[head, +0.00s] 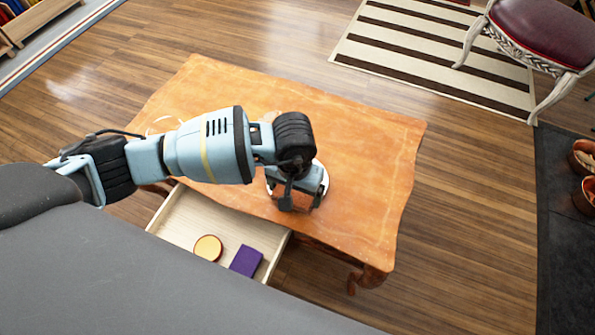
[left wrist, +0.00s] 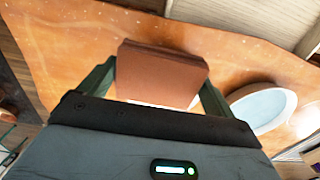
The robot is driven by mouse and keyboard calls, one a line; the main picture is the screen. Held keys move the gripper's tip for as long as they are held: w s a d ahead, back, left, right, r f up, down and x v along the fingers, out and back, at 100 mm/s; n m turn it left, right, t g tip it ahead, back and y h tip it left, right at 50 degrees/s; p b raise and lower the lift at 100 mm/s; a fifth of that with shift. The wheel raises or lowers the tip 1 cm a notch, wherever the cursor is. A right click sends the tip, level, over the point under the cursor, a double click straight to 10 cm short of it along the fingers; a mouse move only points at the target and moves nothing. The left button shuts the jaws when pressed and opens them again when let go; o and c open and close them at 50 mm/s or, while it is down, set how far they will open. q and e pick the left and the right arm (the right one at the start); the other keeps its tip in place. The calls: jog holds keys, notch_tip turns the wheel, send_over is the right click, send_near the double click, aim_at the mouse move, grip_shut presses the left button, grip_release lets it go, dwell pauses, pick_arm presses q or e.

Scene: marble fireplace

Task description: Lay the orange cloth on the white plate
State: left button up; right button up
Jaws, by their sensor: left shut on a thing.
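My left gripper (head: 297,203) is over the front middle of the wooden table, pointing down. In the left wrist view its two fingers flank a folded, brown-orange block-like cloth (left wrist: 162,75), and it is shut on it. In the head view the gripper mostly hides the cloth. A white plate (head: 322,168) shows only as a rim around the gripper, which covers the rest. I cannot tell whether the cloth touches the plate. The left wrist view shows a round white dish (left wrist: 262,106) to the right of the cloth. My right gripper is not in view.
The orange-brown table (head: 370,170) has clear top to the right. An open drawer (head: 190,218) at its front holds a round orange-yellow thing (head: 208,247) and a purple box (head: 245,260). A pale round outline (head: 163,122) shows behind my arm. A chair (head: 540,35) stands far right.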

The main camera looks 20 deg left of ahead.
pick_arm(q)
jog(key=w, duration=0.2)
jog(key=w+a, duration=0.1)
jog(key=w, duration=0.1)
jog(key=w+a+b, duration=0.1)
jog(key=w, duration=0.2)
jog(key=shift+w+f, duration=0.1)
jog(key=shift+f, duration=0.25)
jog(key=shift+f, duration=0.1)
jog(key=shift+f+b, duration=0.4)
jog(key=shift+f, duration=1.25)
jog(key=shift+f+b, duration=0.35)
jog(key=shift+f, duration=0.05)
jog(key=o, duration=0.5)
jog(key=shift+o, duration=1)
